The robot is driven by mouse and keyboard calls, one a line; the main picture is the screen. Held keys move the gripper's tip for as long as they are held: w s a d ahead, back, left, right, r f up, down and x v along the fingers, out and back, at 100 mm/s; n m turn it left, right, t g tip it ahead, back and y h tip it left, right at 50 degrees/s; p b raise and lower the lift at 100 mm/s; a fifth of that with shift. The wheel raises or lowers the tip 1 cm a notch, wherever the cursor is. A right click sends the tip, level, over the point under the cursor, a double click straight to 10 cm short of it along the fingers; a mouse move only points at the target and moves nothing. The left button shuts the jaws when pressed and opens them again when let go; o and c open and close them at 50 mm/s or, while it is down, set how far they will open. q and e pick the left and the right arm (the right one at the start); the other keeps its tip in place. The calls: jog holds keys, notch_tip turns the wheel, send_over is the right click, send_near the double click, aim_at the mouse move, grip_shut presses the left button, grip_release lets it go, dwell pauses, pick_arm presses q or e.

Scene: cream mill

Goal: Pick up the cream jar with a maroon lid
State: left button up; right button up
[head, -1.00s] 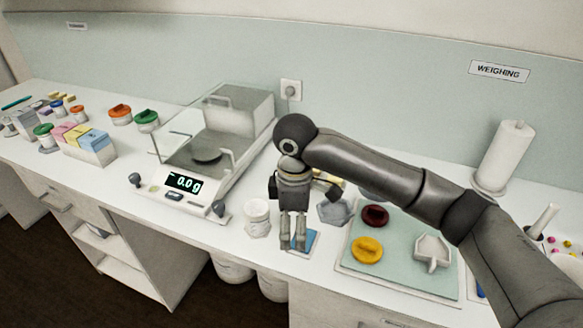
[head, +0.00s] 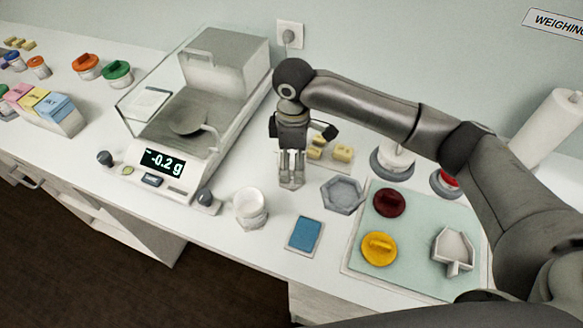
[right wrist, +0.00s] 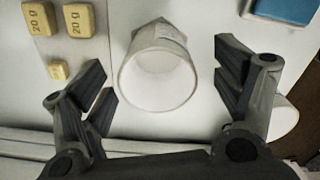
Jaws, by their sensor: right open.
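I see no jar wearing a maroon lid. A maroon lid (head: 389,202) lies by itself on the pale green mat (head: 360,270). A white open jar (head: 250,204) with a faceted base stands on the counter right of the scale. My right gripper (head: 291,180) points down behind and right of that jar, apart from it in the head view. In the right wrist view the right gripper (right wrist: 165,90) is open, and a white open vessel (right wrist: 157,80) shows between its fingers. It looks like the same jar and appears empty. My left gripper is not in view.
Yellow weights (head: 343,153), a grey hexagonal dish (head: 342,194) and a blue pad (head: 304,235) are near the right gripper. The mat also holds a yellow lid (head: 379,249) and a white scoop (head: 453,251).

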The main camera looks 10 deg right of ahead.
notch_tip(320, 180, down, 4)
jog(key=shift+w+d+f+p, duration=0.1)
jog(key=shift+w+f+p, duration=0.05)
jog(key=shift+p, duration=0.7)
jog(key=shift+f, duration=0.55)
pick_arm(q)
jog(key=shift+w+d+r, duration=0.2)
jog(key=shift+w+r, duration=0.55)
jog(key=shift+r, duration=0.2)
pick_arm(e)
jog(key=c, duration=0.9)
jog(key=shift+c, duration=0.2)
